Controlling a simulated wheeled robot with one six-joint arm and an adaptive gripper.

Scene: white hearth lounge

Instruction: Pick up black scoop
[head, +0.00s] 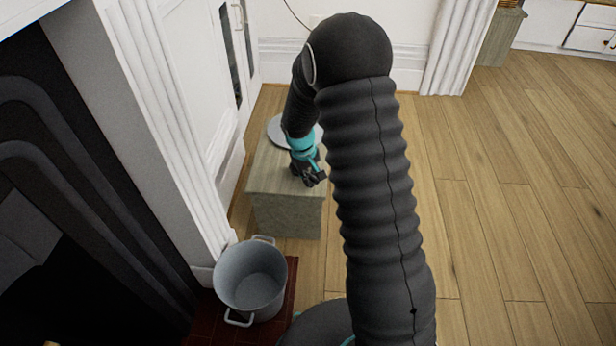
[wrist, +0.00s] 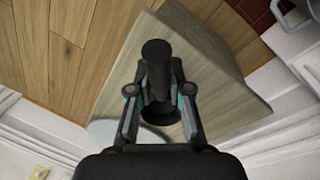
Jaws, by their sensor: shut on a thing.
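The black scoop (wrist: 156,52) is between the fingers of my gripper (wrist: 159,80) in the wrist view. The gripper is shut on it. The scoop's near part shows dark between the finger links, and its full shape is hard to make out. In the head view my gripper (head: 311,172) is over the right side of a low grey-green block (head: 287,213). There the scoop cannot be told apart from the dark fingers. I cannot tell whether the scoop touches the block's top.
A round grey plate (head: 276,130) lies on the block's far part, partly behind my arm. A grey metal pot (head: 250,282) with two handles stands on dark red tiles in front of the block. White cabinetry (head: 190,90) is close at left. Wooden floor (head: 500,200) at right is clear.

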